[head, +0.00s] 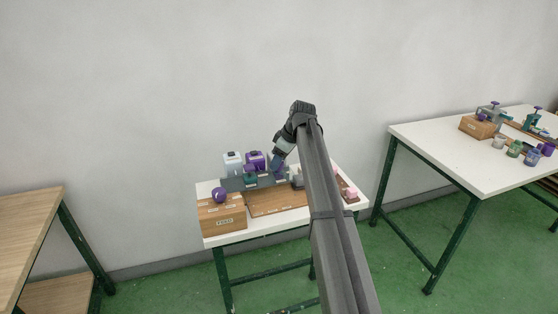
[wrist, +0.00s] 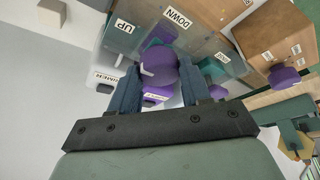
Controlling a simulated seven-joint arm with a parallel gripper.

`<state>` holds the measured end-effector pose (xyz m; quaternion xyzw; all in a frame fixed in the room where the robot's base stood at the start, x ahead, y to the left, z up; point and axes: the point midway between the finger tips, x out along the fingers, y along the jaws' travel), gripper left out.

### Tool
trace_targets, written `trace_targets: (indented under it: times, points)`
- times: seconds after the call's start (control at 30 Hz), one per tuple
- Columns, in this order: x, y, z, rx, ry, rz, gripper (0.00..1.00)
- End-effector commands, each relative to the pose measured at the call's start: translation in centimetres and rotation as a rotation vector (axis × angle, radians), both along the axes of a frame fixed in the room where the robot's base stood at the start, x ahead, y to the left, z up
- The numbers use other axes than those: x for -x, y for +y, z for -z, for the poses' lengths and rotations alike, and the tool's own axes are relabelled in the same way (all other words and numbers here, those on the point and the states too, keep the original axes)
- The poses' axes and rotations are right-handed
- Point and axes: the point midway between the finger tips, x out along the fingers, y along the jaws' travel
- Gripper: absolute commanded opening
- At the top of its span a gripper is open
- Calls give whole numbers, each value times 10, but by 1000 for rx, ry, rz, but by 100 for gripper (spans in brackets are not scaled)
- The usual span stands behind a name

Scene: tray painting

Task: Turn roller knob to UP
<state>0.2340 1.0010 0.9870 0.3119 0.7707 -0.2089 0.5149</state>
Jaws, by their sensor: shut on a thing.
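The purple knob (wrist: 161,72) sits between the two fingers of my gripper (wrist: 160,84) in the wrist view, and the gripper is shut on it. A white mark shows on the left side of the knob. The UP label (wrist: 125,27) is at the upper left of the knob and the DOWN label (wrist: 178,18) is above it to the right, on a grey panel. Which label the mark points to is not clear. In the head view my gripper (head: 278,164) reaches down to the grey unit at the back of the table; the knob is hard to make out there.
A wooden box (head: 222,218) with a purple knob (head: 219,195) on top stands at the table's front left. White (head: 233,160) and purple (head: 255,159) containers stand behind the grey unit. A wooden board (head: 277,200) lies in front. Another table (head: 460,160) stands at right.

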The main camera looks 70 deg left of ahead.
Motion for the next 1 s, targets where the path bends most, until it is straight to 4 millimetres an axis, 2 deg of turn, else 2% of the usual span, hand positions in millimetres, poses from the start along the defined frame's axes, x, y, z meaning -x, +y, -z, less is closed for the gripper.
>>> trace_targets:
  times: [0.03,0.07,0.3,0.67,0.87,1.0]
  points:
    - [0,0,0,-1,-1,-2,16]
    - [0,0,0,-1,-1,-2,50]
    - [0,0,0,-1,-1,0,72]
    - [-2,-2,-6,-1,-1,1,72]
    - [-10,-9,-32,-2,-1,2,72]
    - [-17,-16,-58,-3,-1,1,72]
